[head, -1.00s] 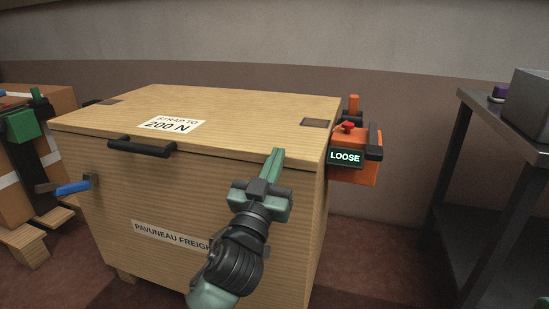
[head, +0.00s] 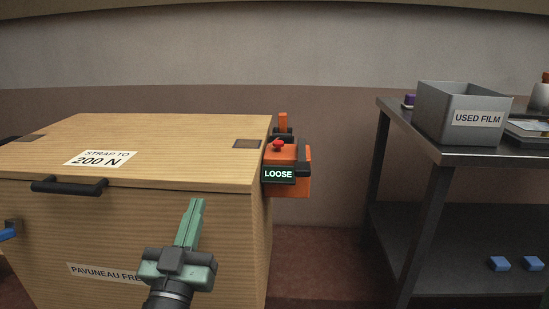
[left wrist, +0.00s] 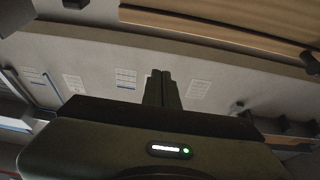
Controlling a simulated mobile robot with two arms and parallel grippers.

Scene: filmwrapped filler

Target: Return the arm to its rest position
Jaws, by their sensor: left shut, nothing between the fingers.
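My left gripper (head: 194,222) is in front of the wooden crate (head: 190,230) in the head view, its green fingers together and pointing up. Nothing is between them. In the left wrist view the closed fingers (left wrist: 160,88) stand against a pale wall with several posted sheets. My right gripper is in neither view. The crate has a closed lid with a "STRAP TO 200 N" label (head: 101,158) and a black handle (head: 70,186). An orange device (head: 289,158) with a red button is at the crate's right side. Its display (head: 278,174) reads "LOOSE".
A dark metal table (head: 398,120) stands at the right, with a grey "USED FILM" bin (head: 440,112) on it. Blue blocks (head: 500,263) lie on its lower shelf. There is open floor between crate and table. A blue-ended lever (head: 8,235) sticks out at the left edge.

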